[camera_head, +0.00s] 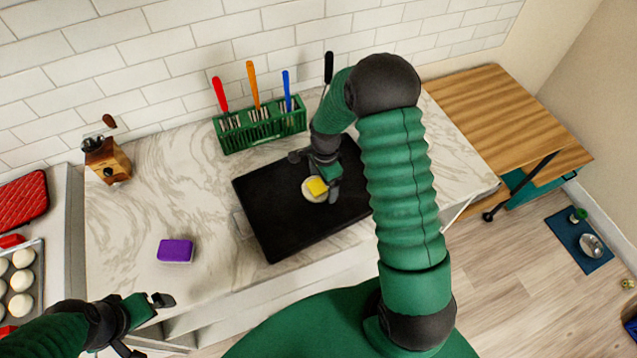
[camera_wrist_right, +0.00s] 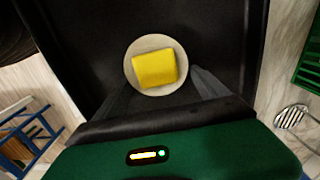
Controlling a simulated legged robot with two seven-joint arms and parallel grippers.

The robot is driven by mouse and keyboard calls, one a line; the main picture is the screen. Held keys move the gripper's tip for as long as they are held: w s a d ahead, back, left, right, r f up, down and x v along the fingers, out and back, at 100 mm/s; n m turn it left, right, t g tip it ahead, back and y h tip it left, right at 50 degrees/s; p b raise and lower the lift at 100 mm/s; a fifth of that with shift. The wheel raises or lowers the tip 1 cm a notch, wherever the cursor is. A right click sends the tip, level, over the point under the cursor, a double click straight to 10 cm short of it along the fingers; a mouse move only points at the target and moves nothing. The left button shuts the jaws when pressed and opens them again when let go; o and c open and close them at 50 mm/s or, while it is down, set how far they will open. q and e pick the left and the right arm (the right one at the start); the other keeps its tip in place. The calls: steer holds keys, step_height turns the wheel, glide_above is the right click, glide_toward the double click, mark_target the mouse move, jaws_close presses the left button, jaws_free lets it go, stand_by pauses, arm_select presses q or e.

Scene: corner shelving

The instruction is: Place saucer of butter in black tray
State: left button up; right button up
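The saucer (camera_head: 308,196) is small, pale and round, with a yellow block of butter (camera_head: 318,186) on it. It appears to rest flat on the floor of the black tray (camera_head: 275,225) on the counter, right of the tray's middle. In the right wrist view the saucer (camera_wrist_right: 168,92) and butter (camera_wrist_right: 154,69) show against the black tray (camera_wrist_right: 100,40). My right gripper (camera_head: 316,174) is low over the tray beside the saucer, its fingers spread apart; contact with the saucer is unclear. My left gripper (camera_head: 146,325) is open and empty at the lower left, in front of the counter.
A green rack (camera_head: 262,130) with several coloured-handled utensils stands behind the tray. A purple sponge-like block (camera_head: 175,251) and a wooden grinder (camera_head: 106,160) are on the left of the marble counter. A wooden table (camera_head: 505,115) stands at right. Counter left of the tray is mostly clear.

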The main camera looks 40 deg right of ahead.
steer(key=shift+o, duration=1.3)
steer(key=shift+s+d+f, duration=0.1)
steer(key=shift+d+f, duration=0.05)
steer(key=shift+d, duration=0.35)
steer(key=shift+s+d+f, duration=0.1)
steer(key=shift+d, duration=0.4)
steer(key=shift+a+r, duration=0.1)
steer(key=shift+a, duration=0.35)
steer(key=shift+w+a+r, duration=0.1)
steer(key=shift+w+a, duration=0.1)
steer(key=shift+a, duration=0.25)
steer(key=shift+r, duration=0.5)
steer(key=r, duration=0.2)
steer(key=d+r, duration=0.1)
steer(key=r, duration=0.4)
steer(key=shift+d+r+b, duration=0.25)
steer(key=shift+r+b, duration=0.05)
steer(key=shift+b, duration=0.05)
arm_select(q)
steer(key=shift+d+f, duration=0.25)
steer(key=shift+d, duration=0.5)
arm_select(e)
steer(key=s+a+r+n+t, duration=0.2)
steer(key=s+a+n, duration=0.8)
steer(key=n, duration=0.9)
steer(key=a+r, duration=0.1)
steer(key=a, duration=0.2)
steer(key=shift+s+a+r+n+t, duration=0.3)
steer(key=shift+s+r, duration=0.05)
steer(key=shift+r, duration=0.05)
